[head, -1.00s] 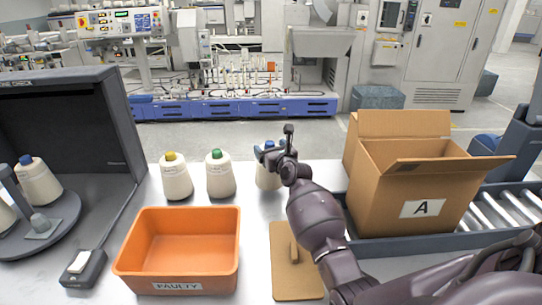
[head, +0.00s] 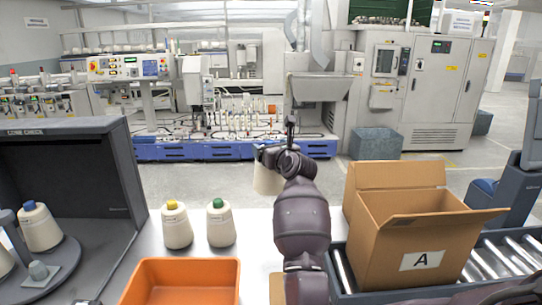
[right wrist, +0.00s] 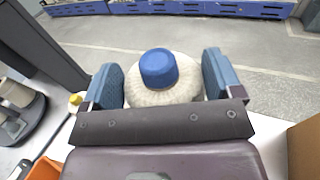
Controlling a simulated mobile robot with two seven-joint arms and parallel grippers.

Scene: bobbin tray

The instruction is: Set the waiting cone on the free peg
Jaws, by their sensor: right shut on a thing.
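The cone with the blue top (right wrist: 158,68) is held in my right gripper (right wrist: 162,82), its white yarn body between the two blue finger pads. In the head view this cone (head: 266,180) hangs above the back edge of the table, and my right gripper (head: 272,152) is shut on it near its top. My left gripper is not in view.
A yellow-topped cone (head: 176,226) and a green-topped cone (head: 220,224) stand on the table. The orange bin (head: 228,272) is in front of them. The dark cone check hood (head: 128,170) rises behind the turntable. A cardboard box (head: 385,245) stands right on the roller conveyor (head: 492,268).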

